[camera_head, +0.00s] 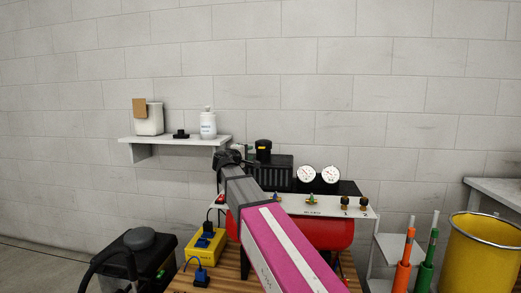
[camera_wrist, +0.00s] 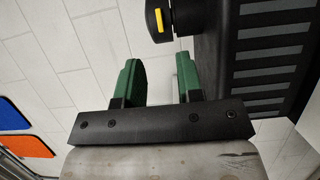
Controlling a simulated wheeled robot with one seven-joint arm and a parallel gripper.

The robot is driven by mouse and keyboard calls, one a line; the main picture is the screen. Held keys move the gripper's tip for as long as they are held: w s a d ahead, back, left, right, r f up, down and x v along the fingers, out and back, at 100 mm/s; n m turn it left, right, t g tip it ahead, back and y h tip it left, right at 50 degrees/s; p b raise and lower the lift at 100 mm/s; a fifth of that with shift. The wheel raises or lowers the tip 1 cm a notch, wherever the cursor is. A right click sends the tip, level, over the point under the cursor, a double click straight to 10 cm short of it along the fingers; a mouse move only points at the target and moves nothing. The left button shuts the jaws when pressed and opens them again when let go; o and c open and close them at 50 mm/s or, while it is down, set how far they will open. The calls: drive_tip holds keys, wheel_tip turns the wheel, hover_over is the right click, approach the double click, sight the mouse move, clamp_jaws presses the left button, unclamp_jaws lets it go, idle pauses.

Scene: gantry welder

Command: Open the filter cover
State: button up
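A black round cap with a yellow mark (camera_head: 263,146) stands behind my gripper at the left end of the black ribbed housing; it may be the filter cover, but I cannot be sure. It shows near the top of the wrist view (camera_wrist: 159,18), beyond the fingertips. My gripper (camera_wrist: 160,72) has two green fingers spread apart with nothing between them. In the head view my gripper (camera_head: 243,150) is just left of the cap, partly hidden by my wrist. The cap looks closed and untouched.
The ribbed housing (camera_wrist: 262,60) is close to the right of my fingers. Two gauges (camera_head: 318,175) and a red tank (camera_head: 326,232) are on the compressor. A yellow bin (camera_head: 484,252) stands at right.

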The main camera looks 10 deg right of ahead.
drive_tip(key=x, duration=1)
drive_tip(key=shift+a, duration=0.1)
clamp_jaws()
